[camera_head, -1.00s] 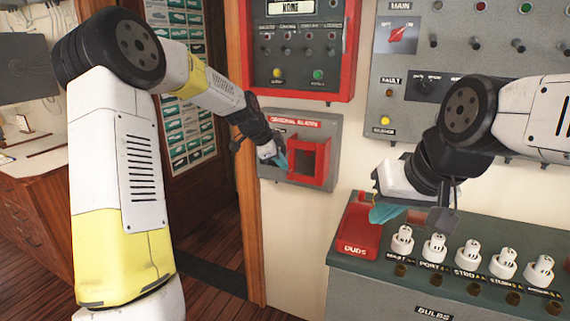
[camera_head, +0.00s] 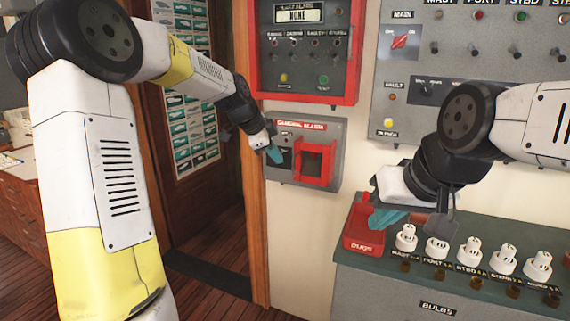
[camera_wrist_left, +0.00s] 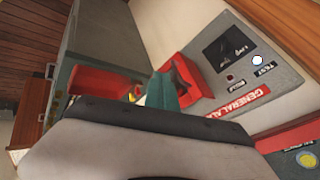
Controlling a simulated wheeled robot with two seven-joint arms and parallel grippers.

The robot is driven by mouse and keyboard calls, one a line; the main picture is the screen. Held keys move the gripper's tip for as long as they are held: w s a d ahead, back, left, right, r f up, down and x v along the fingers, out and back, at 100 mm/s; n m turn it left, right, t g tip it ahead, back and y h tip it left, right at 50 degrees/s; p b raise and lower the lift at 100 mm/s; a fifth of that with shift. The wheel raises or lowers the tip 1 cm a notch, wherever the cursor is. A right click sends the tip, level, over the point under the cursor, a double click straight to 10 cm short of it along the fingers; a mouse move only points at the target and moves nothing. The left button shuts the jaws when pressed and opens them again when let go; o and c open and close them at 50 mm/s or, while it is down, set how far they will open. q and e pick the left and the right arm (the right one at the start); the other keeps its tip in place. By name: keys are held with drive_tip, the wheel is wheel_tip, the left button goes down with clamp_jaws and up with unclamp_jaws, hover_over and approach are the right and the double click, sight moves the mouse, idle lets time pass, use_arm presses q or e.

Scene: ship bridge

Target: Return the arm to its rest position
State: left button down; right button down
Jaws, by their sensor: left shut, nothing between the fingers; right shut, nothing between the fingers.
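My left gripper (camera_head: 275,155) is shut and empty in the head view, in front of the left part of the grey general alarm box (camera_head: 331,133). The box has an open red frame (camera_head: 318,147) on its right side. In the left wrist view the shut teal fingertips (camera_wrist_left: 167,92) overlap the red frame (camera_wrist_left: 192,72); whether they touch it I cannot tell. My right gripper (camera_head: 388,218) is shut and empty, over the red bin labelled DUDS (camera_head: 362,240). The left arm is still stretched forward from the left.
Several white bulbs (camera_head: 438,249) stand on the green-topped cabinet (camera_head: 400,295) at the lower right. A red-framed panel (camera_head: 352,60) hangs above the alarm box. A grey switch panel (camera_head: 405,70) is at upper right. A wooden door post (camera_head: 257,215) stands behind my left arm.

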use_arm(q)
drive_tip(key=s+a+r+n+y, duration=0.1)
drive_tip(key=s+a+r+n, duration=0.15)
drive_tip(key=s, duration=0.45)
drive_tip(key=s+a+r+n+y, duration=0.1)
drive_tip(key=s+n, duration=0.3)
drive_tip(key=s, duration=0.3)
drive_tip(key=s+a+r+n+y, duration=0.1)
drive_tip(key=s+r+n, duration=0.15)
drive_tip(key=s, duration=0.45)
drive_tip(key=s+a+f+n, duration=0.1)
drive_tip(key=s+f+n, duration=0.1)
drive_tip(key=s, duration=0.4)
drive_tip(key=s+a+f+n, duration=0.2)
drive_tip(key=s+n, duration=0.3)
drive_tip(key=s, duration=0.1)
drive_tip(key=shift+s+t+h, duration=0.3)
drive_tip(key=shift+s, duration=0.05)
